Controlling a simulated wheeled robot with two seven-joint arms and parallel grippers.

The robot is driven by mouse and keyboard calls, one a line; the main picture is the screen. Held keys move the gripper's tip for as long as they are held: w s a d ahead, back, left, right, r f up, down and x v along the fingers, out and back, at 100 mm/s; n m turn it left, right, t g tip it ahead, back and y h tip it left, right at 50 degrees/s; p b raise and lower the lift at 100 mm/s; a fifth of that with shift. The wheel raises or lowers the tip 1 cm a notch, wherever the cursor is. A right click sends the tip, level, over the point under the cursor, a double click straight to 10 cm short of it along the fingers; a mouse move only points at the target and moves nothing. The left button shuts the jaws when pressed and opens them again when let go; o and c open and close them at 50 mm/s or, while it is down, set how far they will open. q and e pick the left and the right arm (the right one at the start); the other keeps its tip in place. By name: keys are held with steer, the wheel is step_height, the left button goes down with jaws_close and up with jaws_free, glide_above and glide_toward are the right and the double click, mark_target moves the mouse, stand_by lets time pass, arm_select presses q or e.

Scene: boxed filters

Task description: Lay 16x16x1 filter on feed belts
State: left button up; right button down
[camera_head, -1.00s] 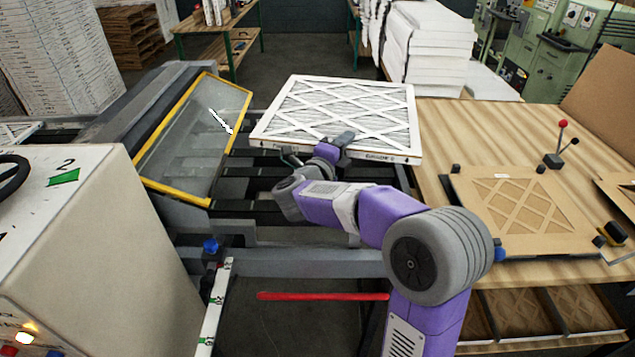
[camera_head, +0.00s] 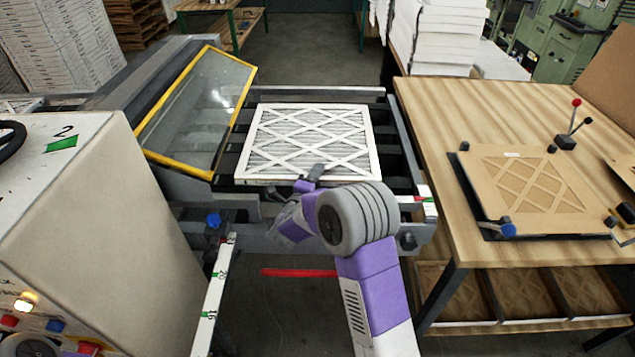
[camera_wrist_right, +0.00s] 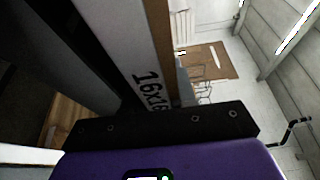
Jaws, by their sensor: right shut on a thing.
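The white-framed pleated filter (camera_head: 311,142), with a lattice of white strips, lies level over the dark feed belts (camera_head: 407,160) in the head view. I cannot tell whether it touches them. In the right wrist view, the filter's edge (camera_wrist_right: 142,75) shows large with part of a "16x16" print, close against the gripper. The fingertips are mostly hidden. My left gripper is not in view.
A yellow-framed clear guard (camera_head: 197,110) stands tilted left of the filter. A machine cabinet (camera_head: 90,215) is at front left. A wooden table (camera_head: 430,120) with a cardboard piece in a fixture (camera_head: 525,185) is at right. A rail (camera_head: 320,92) runs behind the filter.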

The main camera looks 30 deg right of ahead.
step_height(320, 180, down, 3)
steer(key=shift+r, duration=0.2)
